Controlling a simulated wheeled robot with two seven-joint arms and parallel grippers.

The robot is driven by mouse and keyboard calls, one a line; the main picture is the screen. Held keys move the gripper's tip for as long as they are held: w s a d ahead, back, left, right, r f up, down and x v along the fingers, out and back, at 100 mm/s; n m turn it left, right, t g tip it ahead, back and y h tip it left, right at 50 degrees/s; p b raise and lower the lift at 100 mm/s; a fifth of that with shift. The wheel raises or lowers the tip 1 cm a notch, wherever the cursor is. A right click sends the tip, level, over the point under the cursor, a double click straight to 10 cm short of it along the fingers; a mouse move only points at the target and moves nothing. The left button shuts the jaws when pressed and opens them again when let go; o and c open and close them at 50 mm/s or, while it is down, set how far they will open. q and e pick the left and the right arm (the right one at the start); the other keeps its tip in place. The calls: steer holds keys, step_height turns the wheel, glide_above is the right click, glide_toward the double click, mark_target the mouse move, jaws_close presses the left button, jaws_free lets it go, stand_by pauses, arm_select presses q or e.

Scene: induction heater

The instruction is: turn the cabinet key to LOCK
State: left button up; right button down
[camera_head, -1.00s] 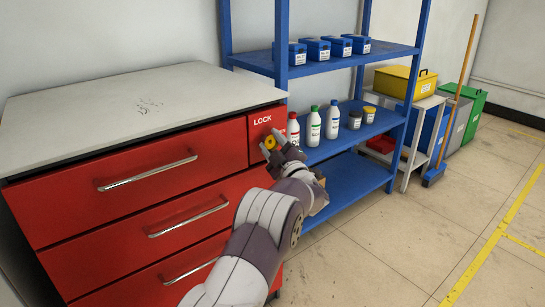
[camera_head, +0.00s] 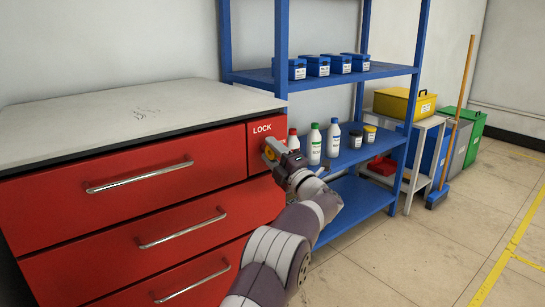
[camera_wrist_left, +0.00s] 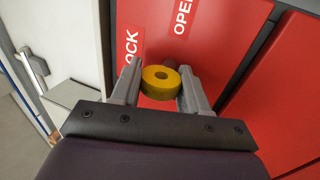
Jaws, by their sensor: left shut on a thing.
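The red cabinet (camera_head: 100,209) has a small panel at its top right marked LOCK (camera_head: 262,128). The left wrist view shows the LOCK label (camera_wrist_left: 130,48), partly hidden by a finger, and an OPEN label (camera_wrist_left: 185,14). The yellow key (camera_wrist_left: 161,82) is a round head with a dark hole, on the red panel. My left gripper (camera_wrist_left: 160,88) has its fingers on both sides of the key and is shut on it. In the head view my left gripper (camera_head: 273,148) covers most of the key. My right gripper is not in view.
A blue shelf (camera_head: 355,150) stands right of the cabinet, with several bottles and jars on its middle level. Drawer handles (camera_head: 140,177) stick out from the cabinet front.

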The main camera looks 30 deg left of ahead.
arm_select(q)
steer(key=shift+f, duration=0.1)
stand_by(0.3)
steer(key=o, duration=0.8)
steer(key=p+v, duration=0.3)
steer(key=v, duration=0.9)
steer(key=shift+s+d+f, duration=0.15)
steer(key=shift+s+d, duration=0.05)
steer(key=shift+d, duration=0.15)
